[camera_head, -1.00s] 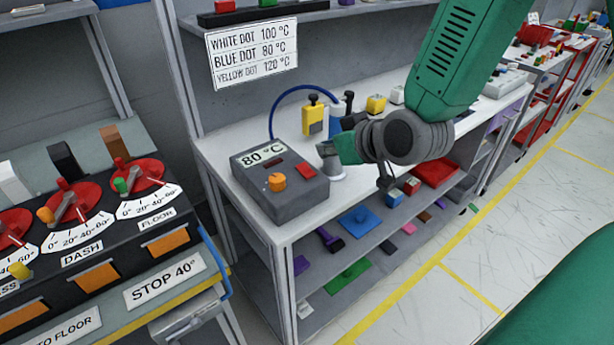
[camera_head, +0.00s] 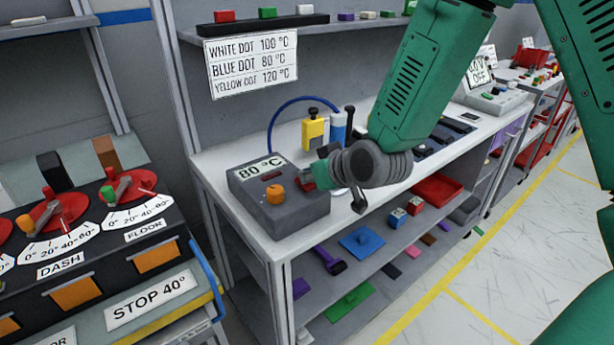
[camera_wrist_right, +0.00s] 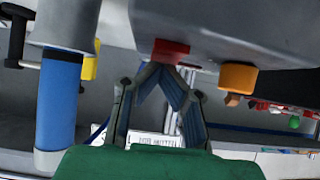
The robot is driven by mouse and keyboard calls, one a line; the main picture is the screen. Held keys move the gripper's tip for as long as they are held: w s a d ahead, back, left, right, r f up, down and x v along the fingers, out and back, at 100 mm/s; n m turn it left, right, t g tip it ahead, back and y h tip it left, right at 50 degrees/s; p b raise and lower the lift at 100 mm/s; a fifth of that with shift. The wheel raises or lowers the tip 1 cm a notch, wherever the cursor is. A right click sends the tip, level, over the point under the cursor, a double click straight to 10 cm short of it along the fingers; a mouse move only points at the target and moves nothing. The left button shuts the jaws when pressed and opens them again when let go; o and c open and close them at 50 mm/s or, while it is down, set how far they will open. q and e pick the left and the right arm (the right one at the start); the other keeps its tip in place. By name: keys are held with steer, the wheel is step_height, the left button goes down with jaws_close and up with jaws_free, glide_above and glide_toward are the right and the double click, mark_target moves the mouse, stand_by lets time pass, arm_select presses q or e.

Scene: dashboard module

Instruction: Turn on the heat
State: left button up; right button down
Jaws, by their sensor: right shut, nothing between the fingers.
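The dark grey heater box (camera_head: 290,215) stands on the white bench, with a label reading 80 °C (camera_head: 260,167) on top. It has an orange knob (camera_head: 276,194) and a red button or switch (camera_head: 305,182) on its right side. My right gripper (camera_head: 318,173) is shut and empty, with its fingertips at the red button. In the wrist view the closed fingertips (camera_wrist_right: 168,68) meet right at the red button (camera_wrist_right: 170,48), and contact cannot be told. The orange knob (camera_wrist_right: 238,78) is to their right. My left gripper is not in view.
A sign (camera_head: 252,62) lists dot temperatures. A console with red dials (camera_head: 128,185) is at the left.

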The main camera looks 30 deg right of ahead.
stand_by(0.3)
steer(key=shift+f+p, duration=0.1)
steer(key=shift+p, duration=0.4)
steer(key=shift+f, duration=0.1)
steer(key=shift+s+f, duration=0.2)
steer(key=shift+s, duration=0.65)
